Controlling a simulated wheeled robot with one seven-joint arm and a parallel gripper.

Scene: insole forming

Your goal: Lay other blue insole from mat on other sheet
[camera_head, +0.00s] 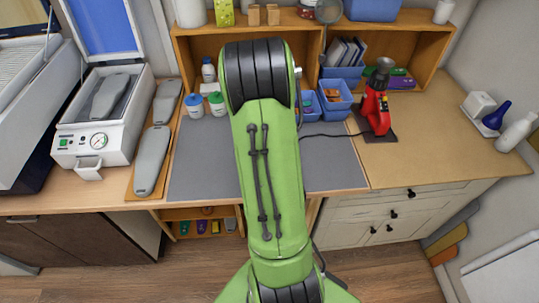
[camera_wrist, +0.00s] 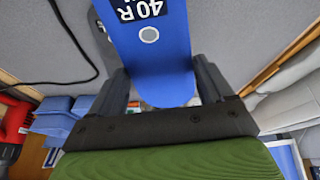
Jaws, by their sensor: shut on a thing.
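In the wrist view, my gripper (camera_wrist: 162,84) is shut on a blue insole (camera_wrist: 158,65) marked "40R", with a finger on each side of it. The insole reaches past the fingers to the top edge of the picture. The grey mat (camera_wrist: 225,35) lies behind it, with a dark patch, perhaps a shadow, beside the insole. In the head view, the mat (camera_head: 200,160) lies on the bench and my green arm covers its middle. My gripper and the held insole are hidden there. I cannot make out a separate sheet for certain.
An open press (camera_head: 92,141) holds a grey foot form (camera_head: 110,96) at left. A wooden board (camera_head: 133,190) bears two more grey forms (camera_head: 152,160). Blue bins (camera_head: 336,97), bottles (camera_head: 194,106) and a red tool (camera_head: 375,107) with a cable stand around the mat.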

